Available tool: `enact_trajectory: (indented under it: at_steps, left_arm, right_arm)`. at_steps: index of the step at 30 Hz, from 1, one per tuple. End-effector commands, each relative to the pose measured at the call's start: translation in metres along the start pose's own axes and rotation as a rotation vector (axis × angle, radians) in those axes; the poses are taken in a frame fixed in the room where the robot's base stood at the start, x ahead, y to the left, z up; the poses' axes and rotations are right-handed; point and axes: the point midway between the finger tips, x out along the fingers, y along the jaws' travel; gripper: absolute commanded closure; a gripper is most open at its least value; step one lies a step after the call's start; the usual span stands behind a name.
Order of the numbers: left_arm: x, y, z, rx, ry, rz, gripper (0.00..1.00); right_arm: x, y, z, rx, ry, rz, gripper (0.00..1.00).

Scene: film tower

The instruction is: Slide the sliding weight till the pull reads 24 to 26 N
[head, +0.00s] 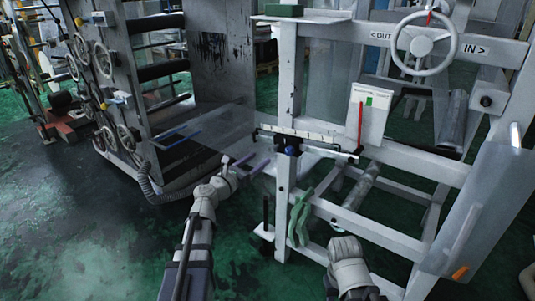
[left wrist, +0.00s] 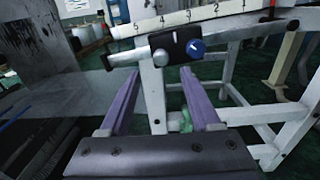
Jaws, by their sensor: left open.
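The sliding weight (head: 292,149) is a dark block with a blue knob on a white scale beam (head: 318,137). In the left wrist view the weight (left wrist: 178,45) hangs on the beam (left wrist: 215,11), near the numerals 3 and 4. My left gripper (head: 246,164) is open, left of and slightly below the weight. In the left wrist view its purple fingers (left wrist: 162,80) are spread, with the weight beyond and above the tips, apparently untouched. A white plate (head: 371,118) carries a red pointer (head: 361,122) and a green mark (head: 369,100); the pointer is left of the mark. No newton figure is legible.
A white machine frame (head: 285,80) surrounds the beam, with a handwheel (head: 424,43) above right. A clear film (head: 212,127) runs left to a grey roller tower (head: 225,60). Green gloves (head: 299,217) hang below the weight. My right arm (head: 350,268) is at the bottom.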

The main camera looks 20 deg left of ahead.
Motion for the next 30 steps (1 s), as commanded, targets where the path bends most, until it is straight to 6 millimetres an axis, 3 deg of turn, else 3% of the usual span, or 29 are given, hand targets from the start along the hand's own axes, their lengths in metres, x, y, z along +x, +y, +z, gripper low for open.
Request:
enact_trajectory:
  at_steps: [15,24,30]
  left_arm:
    - [0.070,0.000,0.000,0.003,0.001,-0.002,0.36]
    - [0.073,-0.001,0.000,0.003,0.001,-0.002,0.36]
    - [0.073,-0.001,0.000,0.003,0.001,-0.002,0.58]
  right_arm:
    - [0.000,0.000,0.000,0.000,0.000,0.000,0.56]
    - [0.000,0.000,0.000,0.000,0.000,0.000,0.56]
    - [0.000,0.000,0.000,0.000,0.000,0.000,0.56]
